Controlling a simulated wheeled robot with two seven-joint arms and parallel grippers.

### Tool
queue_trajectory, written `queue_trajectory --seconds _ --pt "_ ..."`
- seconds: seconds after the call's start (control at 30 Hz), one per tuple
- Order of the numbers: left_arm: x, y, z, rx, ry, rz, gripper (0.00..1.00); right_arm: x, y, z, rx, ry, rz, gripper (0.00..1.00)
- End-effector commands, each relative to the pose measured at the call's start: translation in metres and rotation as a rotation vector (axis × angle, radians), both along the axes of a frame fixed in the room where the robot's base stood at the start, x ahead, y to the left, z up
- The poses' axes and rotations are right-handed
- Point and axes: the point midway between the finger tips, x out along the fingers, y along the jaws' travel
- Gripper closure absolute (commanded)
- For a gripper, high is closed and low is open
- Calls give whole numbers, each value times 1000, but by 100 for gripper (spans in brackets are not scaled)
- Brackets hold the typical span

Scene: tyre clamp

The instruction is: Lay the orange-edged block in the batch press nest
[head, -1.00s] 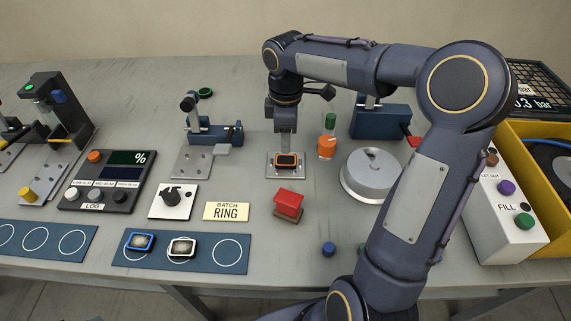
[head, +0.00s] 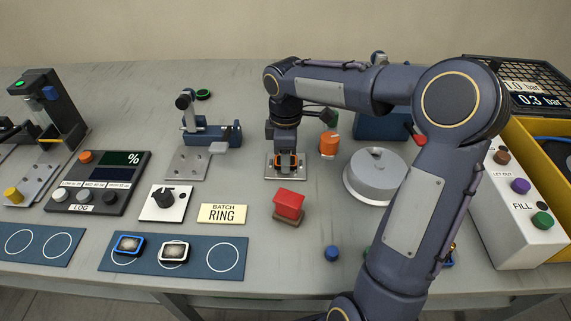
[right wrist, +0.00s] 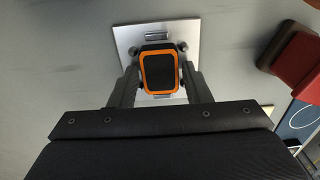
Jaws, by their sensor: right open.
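The orange-edged block (head: 286,161), dark-faced with an orange rim, is at a small metal plate (head: 271,174) with corner pegs. In the right wrist view the block (right wrist: 160,71) lies face toward the camera, between the pegs of the plate (right wrist: 124,40). My right gripper (head: 285,163) points down over it. Its fingers stand open on both sides of the block, as the right wrist view (right wrist: 161,75) shows. The fingers partly hide the block in the head view. My left gripper is not in view.
A red block (head: 289,204) stands just in front of the plate. A grey round pot (head: 374,176) and an orange bottle (head: 329,145) are to the right. Blue-edged (head: 129,244) and white-edged (head: 174,251) blocks lie on a ringed mat (head: 225,271).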

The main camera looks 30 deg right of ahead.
Motion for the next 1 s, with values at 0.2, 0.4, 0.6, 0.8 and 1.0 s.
queue_trajectory --seconds 0.2,0.4,0.6,0.8,1.0 --pt "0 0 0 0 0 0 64 0 0 0 0 0 0 56" --pt "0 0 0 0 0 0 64 0 0 0 0 0 0 80" --pt "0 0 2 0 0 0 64 0 0 3 0 -1 0 87" --pt "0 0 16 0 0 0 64 0 0 18 0 -2 1 87" --pt "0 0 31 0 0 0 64 0 0 34 0 -2 1 87"
